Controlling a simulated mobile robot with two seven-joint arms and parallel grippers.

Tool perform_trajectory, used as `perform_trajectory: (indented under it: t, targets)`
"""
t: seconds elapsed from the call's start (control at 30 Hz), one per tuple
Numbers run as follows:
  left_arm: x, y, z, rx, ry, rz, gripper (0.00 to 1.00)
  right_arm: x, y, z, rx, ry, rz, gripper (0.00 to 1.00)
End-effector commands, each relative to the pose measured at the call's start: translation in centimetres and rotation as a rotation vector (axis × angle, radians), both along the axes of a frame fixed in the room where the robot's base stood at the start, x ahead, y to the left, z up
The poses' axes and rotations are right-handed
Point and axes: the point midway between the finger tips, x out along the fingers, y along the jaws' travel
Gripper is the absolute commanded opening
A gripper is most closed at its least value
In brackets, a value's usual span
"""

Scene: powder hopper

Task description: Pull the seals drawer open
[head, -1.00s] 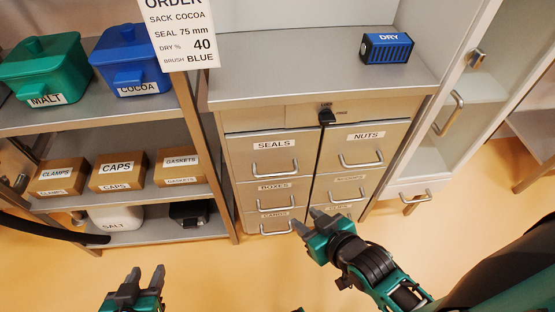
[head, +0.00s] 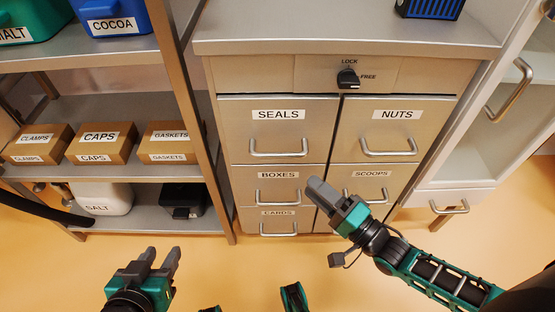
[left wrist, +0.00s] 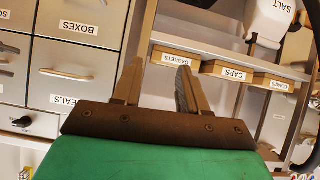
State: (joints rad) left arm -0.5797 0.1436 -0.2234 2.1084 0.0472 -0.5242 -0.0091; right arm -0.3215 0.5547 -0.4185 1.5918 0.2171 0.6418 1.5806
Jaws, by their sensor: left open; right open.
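The closed seals drawer (head: 240,130) is at the upper left of the metal cabinet, with a label and a bar handle (head: 278,149). The left wrist view shows its front upside down, with its handle (left wrist: 66,73) on the left. My left gripper (head: 164,252) is open and empty, low in front of the shelf, left of the drawer and apart from it. My right gripper (head: 314,188) appears in front of the lower drawers, empty; its fingers overlap in this view. A black knob (head: 348,79) sits between LOCK and FREE marks; its exact setting is hard to tell.
The nuts drawer (head: 395,120) is right of the seals drawer; boxes, scoops and cards drawers lie below. A shelf unit with a post (head: 178,100) and labelled boxes (head: 98,143) stands left. A glass-door cabinet (head: 470,120) is right. Floor in front is clear.

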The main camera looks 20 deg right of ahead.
Motion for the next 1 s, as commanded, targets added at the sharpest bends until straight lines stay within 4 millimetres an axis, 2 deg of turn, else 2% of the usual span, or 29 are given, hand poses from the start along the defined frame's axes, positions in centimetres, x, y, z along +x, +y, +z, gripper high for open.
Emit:
perform_trajectory:
  t: [0.17, 0.4, 0.6, 0.8, 1.0]
  targets:
    - [-0.1, 0.0, -0.6, 0.002, 0.008, -0.003, 0.43, 2.4, 1.4, 0.4, 0.001, -0.005, -0.002, 0.41]
    - [-0.1, -0.3, -1.2, -0.003, 0.009, -0.008, 0.43, 6.8, 3.9, 1.1, 0.0, -0.005, -0.002, 0.41]
    - [-0.2, -0.6, -1.5, -0.007, 0.014, -0.016, 0.43, 9.5, 5.4, 1.5, -0.002, -0.002, -0.001, 0.41]
    - [-0.1, -0.7, -1.6, -0.007, 0.015, -0.017, 0.43, 10.6, 6.1, 1.7, -0.003, 0.0, -0.002, 0.41]
    - [0.0, -0.8, -1.3, -0.011, 0.008, -0.016, 0.43, 10.7, 6.1, 1.8, -0.004, 0.0, -0.001, 0.41]
